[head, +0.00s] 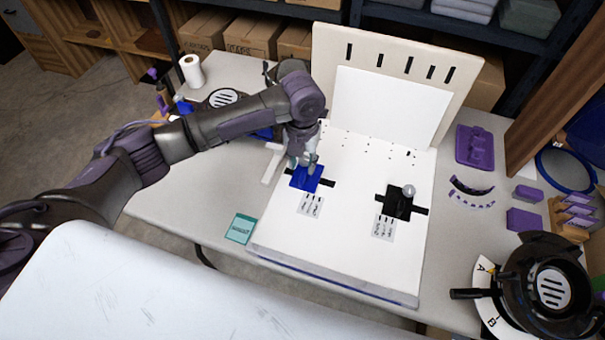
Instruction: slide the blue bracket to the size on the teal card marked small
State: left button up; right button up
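The blue bracket (304,181) lies on the left black slot of the white board (345,255). My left gripper (303,166) points down at it, with its fingertips at the bracket's top. The fingers hide whatever is between them, so I cannot tell whether they grip it. A small printed size label (311,204) lies just in front of the bracket; its marks are too small to read. The teal card (240,228) lies on the table left of the board's front corner; its writing is unreadable here. My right gripper is not in view.
A black bracket (398,206) with a grey knob sits on the right slot, with its own label (384,228). An upright slotted panel (391,85) stands behind. Purple parts (475,147) and a black round device (548,288) are at the right. The board's front is clear.

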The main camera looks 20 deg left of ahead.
aim_at(302, 176)
pick_arm(q)
notch_tip(302, 176, down, 6)
jog(key=shift+r, duration=0.2)
jog(key=shift+f, duration=0.45)
grip_shut()
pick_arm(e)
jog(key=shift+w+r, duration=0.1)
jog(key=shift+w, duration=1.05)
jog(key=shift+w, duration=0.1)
